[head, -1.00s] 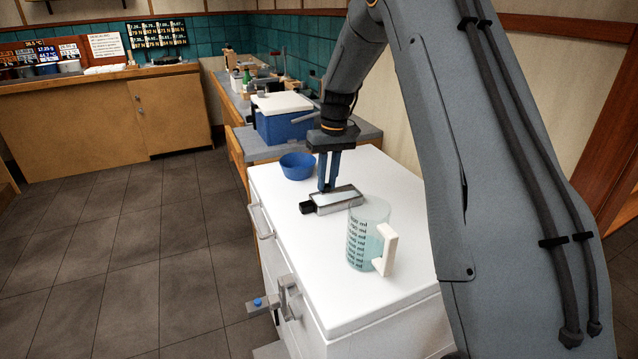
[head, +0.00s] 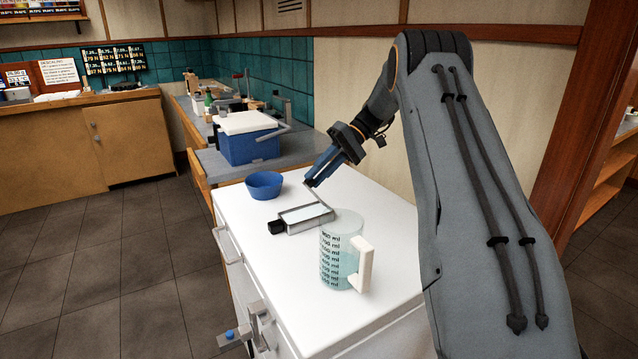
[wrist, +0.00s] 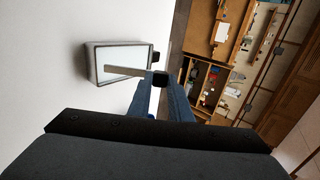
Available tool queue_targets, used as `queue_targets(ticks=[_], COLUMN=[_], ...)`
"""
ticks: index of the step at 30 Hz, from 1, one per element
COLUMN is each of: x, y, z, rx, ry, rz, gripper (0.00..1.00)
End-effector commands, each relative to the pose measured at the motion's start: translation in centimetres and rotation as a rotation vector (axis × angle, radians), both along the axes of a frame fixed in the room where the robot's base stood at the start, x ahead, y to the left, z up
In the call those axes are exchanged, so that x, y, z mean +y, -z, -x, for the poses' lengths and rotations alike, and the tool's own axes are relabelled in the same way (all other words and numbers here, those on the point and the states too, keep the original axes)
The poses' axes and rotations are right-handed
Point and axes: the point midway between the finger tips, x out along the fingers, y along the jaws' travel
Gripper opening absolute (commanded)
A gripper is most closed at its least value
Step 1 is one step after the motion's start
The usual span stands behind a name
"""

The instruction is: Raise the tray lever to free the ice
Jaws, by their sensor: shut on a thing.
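The metal ice tray (head: 306,219) lies flat on the white top, with a pale surface inside its grey rim and a black block (head: 277,227) at its left end. Its thin lever (head: 325,197) stands up at a slant from the tray's right end. My gripper (head: 310,183) is shut on the upper end of the lever, above the tray, with the fingers tilted down to the left. In the wrist view the lever (wrist: 122,71) runs from the fingertips across the tray (wrist: 108,52). I cannot tell whether the ice is loose.
A clear measuring jug (head: 340,262) with a white handle stands just in front of the tray. A blue bowl (head: 264,188) sits behind it to the left. A blue cool box (head: 250,147) with a white lid stands on the counter beyond. The white top's front left is clear.

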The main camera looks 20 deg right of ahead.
Motion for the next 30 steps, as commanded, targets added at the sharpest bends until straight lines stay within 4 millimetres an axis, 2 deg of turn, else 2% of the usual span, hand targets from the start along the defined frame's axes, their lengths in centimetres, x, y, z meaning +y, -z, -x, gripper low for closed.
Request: queue_targets(ticks=[9,25,26,28,30], x=[-0.75,-1.02,-1.01,-1.01,-0.99], y=[-0.05,-0.17,-0.16,-0.16,-0.16], z=[-0.12,-0.06,-0.06,-0.06,-0.07], rx=[0.022,0.028,0.027,0.027,0.027], ry=[-0.006,-0.005,-0.005,-0.005,-0.005], rz=[-0.110,-0.131,-0.130,-0.130,-0.130], gripper=[0.00,0.00,0.23,0.35,0.38])
